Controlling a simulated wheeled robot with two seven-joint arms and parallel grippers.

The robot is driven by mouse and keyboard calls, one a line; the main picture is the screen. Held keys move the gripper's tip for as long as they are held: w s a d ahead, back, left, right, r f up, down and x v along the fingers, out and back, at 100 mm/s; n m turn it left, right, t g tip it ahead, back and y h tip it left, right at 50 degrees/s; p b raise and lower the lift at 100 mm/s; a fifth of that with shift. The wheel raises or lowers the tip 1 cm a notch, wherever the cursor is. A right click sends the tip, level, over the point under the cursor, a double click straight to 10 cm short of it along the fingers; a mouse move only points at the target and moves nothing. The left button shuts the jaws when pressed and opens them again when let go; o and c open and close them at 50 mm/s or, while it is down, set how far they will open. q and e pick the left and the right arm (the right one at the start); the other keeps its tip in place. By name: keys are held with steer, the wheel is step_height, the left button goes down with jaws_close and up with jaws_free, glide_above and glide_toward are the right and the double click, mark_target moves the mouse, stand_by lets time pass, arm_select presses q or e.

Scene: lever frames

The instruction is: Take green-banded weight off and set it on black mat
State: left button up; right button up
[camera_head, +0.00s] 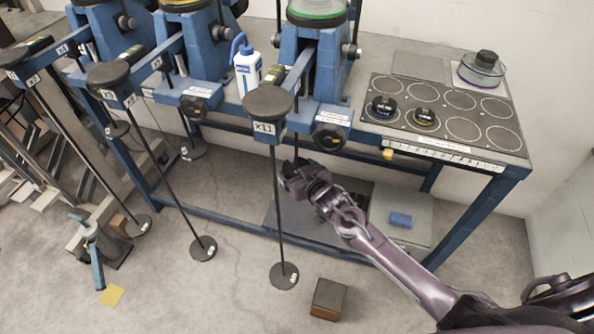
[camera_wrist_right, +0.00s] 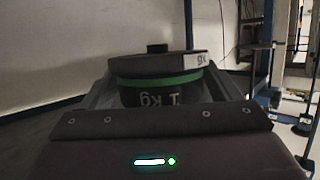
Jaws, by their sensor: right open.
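The green-banded weight (camera_wrist_right: 160,90) is a dark cylinder marked 1 kg, the lettering upside down, in the right wrist view. A grey labelled disc with a small black knob sits at its top. My right gripper (camera_head: 297,172) is open, its jaws to either side of the weight; contact is unclear. In the head view it is low in front of the bench, right of the x11 rod, and I cannot make out the weight there. A dark mat with pale circles (camera_head: 465,129) lies on the bench at right. My left gripper is out of view.
Blue- (camera_head: 383,106) and yellow-banded (camera_head: 425,118) weights stand on the circled mat. A clear lidded container (camera_head: 482,69) is behind. The x11 rod (camera_head: 278,200) hangs close left of my gripper. A brown block (camera_head: 328,298) is on the floor. Several mat circles are free.

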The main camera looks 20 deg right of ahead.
steer(key=shift+s+f, duration=0.1)
steer(key=c, duration=1.2)
steer(key=shift+r, duration=0.2)
steer(key=shift+c, duration=0.4)
steer(key=shift+r+p, duration=0.15)
steer(key=shift+p, duration=0.2)
steer(key=shift+w+r, duration=0.2)
steer(key=shift+r, duration=0.1)
steer(key=shift+s+p, duration=0.1)
steer(key=shift+p, duration=0.2)
steer(key=shift+s+d+r+p, duration=0.1)
steer(key=shift+s+d+p, duration=0.1)
steer(key=shift+s+p, duration=0.65)
steer(key=shift+s+d+p, duration=0.2)
steer(key=shift+s+p, duration=0.35)
steer(key=shift+s, duration=0.5)
steer(key=shift+s+d+p, duration=0.15)
steer(key=shift+s+p, duration=0.4)
steer(key=shift+s, duration=0.25)
steer(key=shift+s+d+p, duration=0.15)
steer(key=shift+s+p, duration=0.35)
steer(key=shift+s, duration=0.3)
